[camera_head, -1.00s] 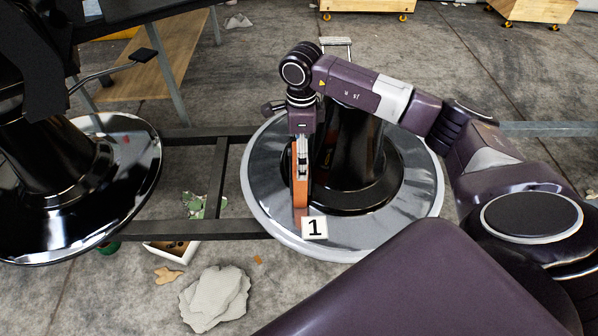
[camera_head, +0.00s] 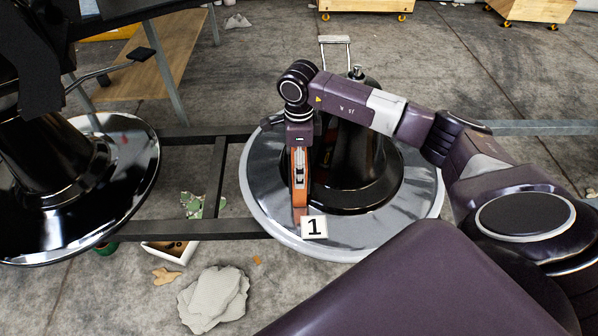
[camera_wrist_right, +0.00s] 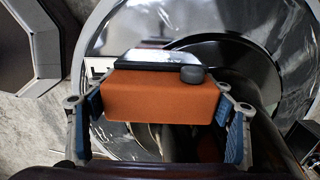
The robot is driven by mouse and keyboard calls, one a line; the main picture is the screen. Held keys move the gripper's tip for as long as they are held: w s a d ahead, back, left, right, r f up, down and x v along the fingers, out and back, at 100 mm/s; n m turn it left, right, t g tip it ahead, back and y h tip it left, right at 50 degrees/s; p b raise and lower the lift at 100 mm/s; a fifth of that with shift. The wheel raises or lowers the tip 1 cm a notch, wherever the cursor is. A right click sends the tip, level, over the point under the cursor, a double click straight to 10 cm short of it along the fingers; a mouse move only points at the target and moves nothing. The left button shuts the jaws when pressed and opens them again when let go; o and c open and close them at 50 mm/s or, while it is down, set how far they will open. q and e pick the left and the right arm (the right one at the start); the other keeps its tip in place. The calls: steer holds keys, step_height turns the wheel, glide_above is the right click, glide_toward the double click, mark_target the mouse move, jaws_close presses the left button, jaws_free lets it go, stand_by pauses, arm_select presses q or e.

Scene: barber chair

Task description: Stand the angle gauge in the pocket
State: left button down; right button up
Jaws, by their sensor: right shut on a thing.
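An orange block with a dark plate and a black knob, which I take to be the angle gauge (camera_wrist_right: 160,97), sits between the blue pads of my right gripper (camera_wrist_right: 160,125). In the head view my right gripper (camera_head: 300,165) points down and is shut on it. The orange body (camera_head: 300,198) reaches down over the near left part of the round chair base, beside a white card marked 1 (camera_head: 314,227). I cannot make out the pocket, or whether the gauge's lower end touches anything. My left gripper is not in view.
The black chair column (camera_head: 350,165) stands close right of my right gripper. A second round base (camera_head: 120,180) is at the left, with a dark frame bar (camera_head: 185,228) between. A white box (camera_head: 170,252) and grey flat pieces (camera_head: 214,300) lie on the floor.

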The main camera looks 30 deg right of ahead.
steer(key=c, duration=0.4)
steer(key=shift+r, duration=0.1)
